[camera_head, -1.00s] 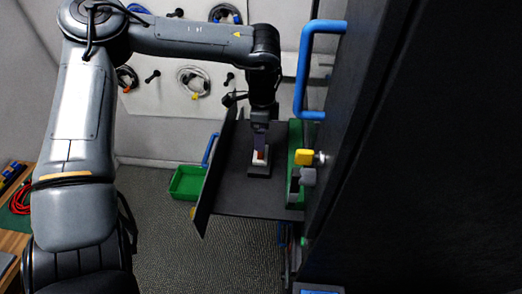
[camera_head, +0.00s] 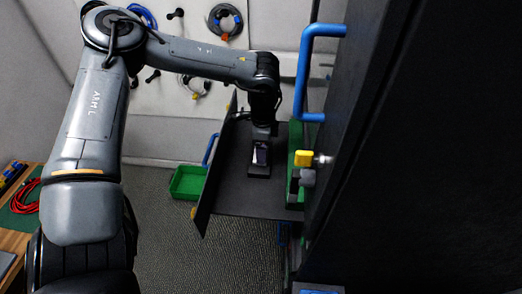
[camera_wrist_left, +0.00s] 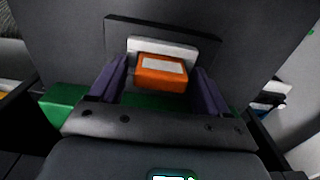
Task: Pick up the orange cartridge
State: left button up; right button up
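The orange cartridge (camera_wrist_left: 162,73) has a pale label. In the left wrist view it lies in front of a white block (camera_wrist_left: 120,44) on a dark base plate (camera_wrist_left: 112,27). My left gripper (camera_wrist_left: 160,70) is open, with one purple finger on each side of the cartridge and a narrow gap showing on both sides. In the head view my left gripper (camera_head: 261,152) points down over the dark base (camera_head: 259,172) and hides the cartridge. My right gripper is not in view.
The base stands on a black shelf (camera_head: 240,200) with a raised left side panel. A green bin (camera_head: 187,183) is left of the shelf.

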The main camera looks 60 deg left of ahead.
pick_arm(q)
jog(key=c, duration=0.8)
jog(key=shift+r, duration=0.2)
